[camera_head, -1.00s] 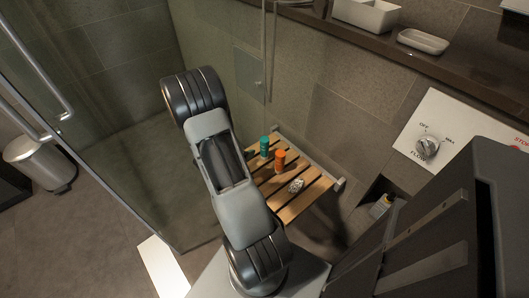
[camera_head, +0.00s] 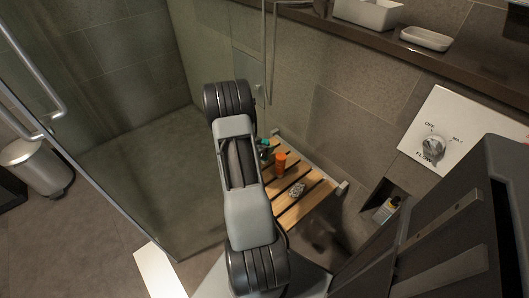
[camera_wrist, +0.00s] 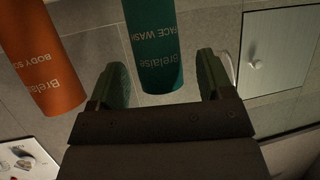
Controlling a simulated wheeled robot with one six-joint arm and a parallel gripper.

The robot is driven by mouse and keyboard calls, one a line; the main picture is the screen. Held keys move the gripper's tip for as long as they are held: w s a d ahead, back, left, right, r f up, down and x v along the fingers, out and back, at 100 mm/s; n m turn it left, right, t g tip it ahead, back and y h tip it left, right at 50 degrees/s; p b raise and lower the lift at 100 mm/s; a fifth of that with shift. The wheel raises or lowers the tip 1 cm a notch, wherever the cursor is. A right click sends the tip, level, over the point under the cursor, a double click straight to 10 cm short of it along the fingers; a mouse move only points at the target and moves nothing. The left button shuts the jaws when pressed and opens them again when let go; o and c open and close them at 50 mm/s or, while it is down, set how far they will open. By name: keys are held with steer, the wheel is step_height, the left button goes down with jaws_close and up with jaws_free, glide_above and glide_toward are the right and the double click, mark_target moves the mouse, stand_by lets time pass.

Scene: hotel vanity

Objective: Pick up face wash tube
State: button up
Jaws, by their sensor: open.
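In the head view the teal tube (camera_head: 265,143) is on a slatted wooden seat (camera_head: 308,204), partly hidden by my arm. My gripper is hidden behind my arm there.
An orange body-product tube (camera_wrist: 40,58) is close to the left of the face wash; it also shows on the seat in the head view (camera_head: 280,162). A small patterned item (camera_head: 296,190) lies on the seat. A glass panel is to the left, and a bottle (camera_head: 385,209) sits in a wall niche.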

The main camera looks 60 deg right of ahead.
steer(key=shift+s+d+f, duration=0.1)
steer(key=shift+d+f, duration=0.15)
steer(key=shift+d, duration=0.3)
steer(key=c, duration=1.1)
steer(key=shift+o, duration=0.2)
steer(key=shift+r, duration=0.1)
